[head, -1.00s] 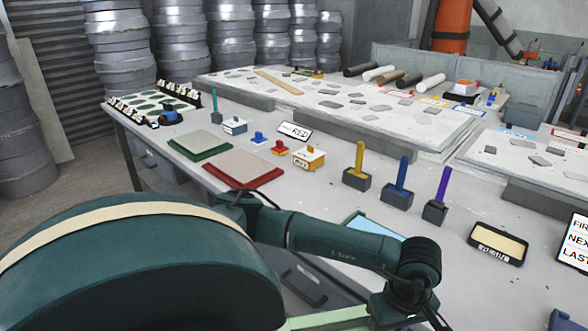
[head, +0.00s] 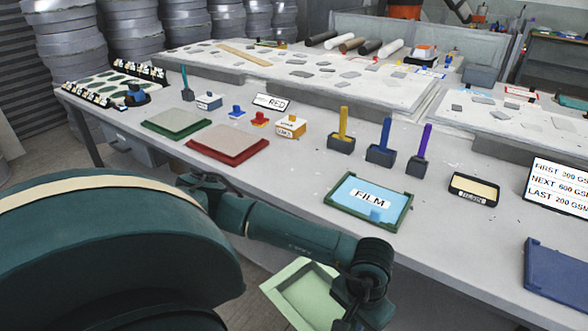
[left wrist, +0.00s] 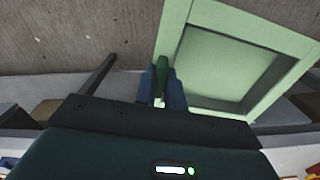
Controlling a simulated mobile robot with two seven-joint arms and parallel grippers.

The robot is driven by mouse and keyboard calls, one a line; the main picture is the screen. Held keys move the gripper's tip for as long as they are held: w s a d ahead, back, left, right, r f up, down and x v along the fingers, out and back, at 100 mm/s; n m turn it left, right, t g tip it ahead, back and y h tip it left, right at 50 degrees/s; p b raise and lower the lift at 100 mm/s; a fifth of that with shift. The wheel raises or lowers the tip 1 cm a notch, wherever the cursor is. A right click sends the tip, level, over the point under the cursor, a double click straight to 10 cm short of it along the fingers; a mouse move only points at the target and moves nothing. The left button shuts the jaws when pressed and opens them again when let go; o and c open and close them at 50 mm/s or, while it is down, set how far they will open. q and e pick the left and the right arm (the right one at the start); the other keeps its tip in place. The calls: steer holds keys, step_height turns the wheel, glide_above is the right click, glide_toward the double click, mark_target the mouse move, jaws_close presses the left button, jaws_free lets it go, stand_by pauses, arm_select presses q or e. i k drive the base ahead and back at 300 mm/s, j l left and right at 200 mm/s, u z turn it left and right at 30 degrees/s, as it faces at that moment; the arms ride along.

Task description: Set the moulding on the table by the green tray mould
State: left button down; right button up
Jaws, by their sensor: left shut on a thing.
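The moulding is a pale green, shallow tray shape with a flat rim (head: 303,290). It hangs in front of the table's near edge, over the floor. My left gripper (left wrist: 162,85) is shut on its rim; in the left wrist view the moulding (left wrist: 225,65) reaches out to the right of the fingers. In the head view the arm hides part of it. On the table, a green-edged flat mould with a pale top (head: 178,122) lies left of a red-edged one. A dark green frame (head: 407,207) holds a blue sheet marked FILM. My right gripper is not in view.
Some bare tabletop lies between the red-edged mould and the FILM frame.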

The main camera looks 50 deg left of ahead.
mark_target(296, 174)
steer(key=j+z, duration=0.1)
steer(key=j, duration=0.3)
steer(key=k+j, duration=0.15)
steer(key=j, duration=0.25)
steer(key=k+j+z, duration=0.15)
steer(key=j, duration=0.25)
steer(key=j+z, duration=0.1)
steer(key=j, duration=0.25)
steer(key=k+j, duration=0.15)
steer(key=j, duration=0.25)
steer(key=k+j+z, duration=0.15)
steer(key=j, duration=0.2)
steer(key=k+j, duration=0.15)
steer(key=j, duration=0.25)
steer(key=i+z, duration=0.05)
